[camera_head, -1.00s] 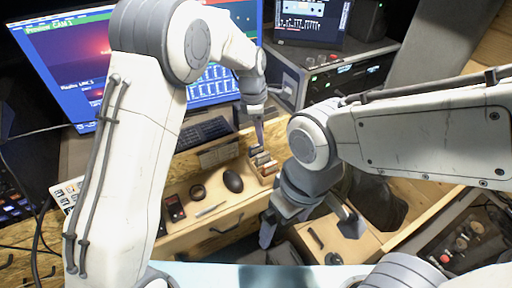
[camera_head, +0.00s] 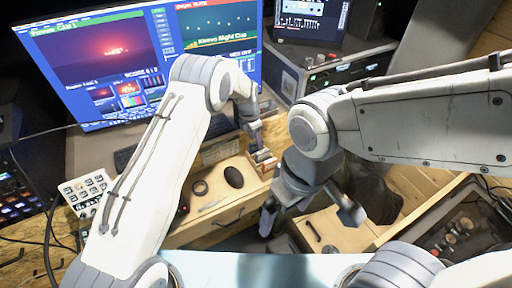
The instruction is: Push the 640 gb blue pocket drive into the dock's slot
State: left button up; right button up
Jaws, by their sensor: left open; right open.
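My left gripper (camera_head: 257,142) points down over the back right of the wooden desk, close to a small rack of upright items (camera_head: 263,157). Its fingers are small and partly merged with the items, so contact cannot be told. The blue pocket drive and the dock's slot cannot be made out with certainty; the label is too small to read. My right gripper (camera_head: 310,217) is open and empty, fingers wide apart, lower and nearer than the left, in front of the desk's right side.
A dark mouse (camera_head: 234,177), a round black ring (camera_head: 200,187) and a pen (camera_head: 207,207) lie on the desk. A large monitor (camera_head: 90,60) stands behind. An open wooden drawer (camera_head: 345,238) is below my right gripper. A button pad (camera_head: 85,188) is at left.

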aim_at(256, 150)
pick_arm(q)
jog(key=shift+w+d+f, duration=0.15)
jog(key=shift+f, duration=1.1)
grip_shut()
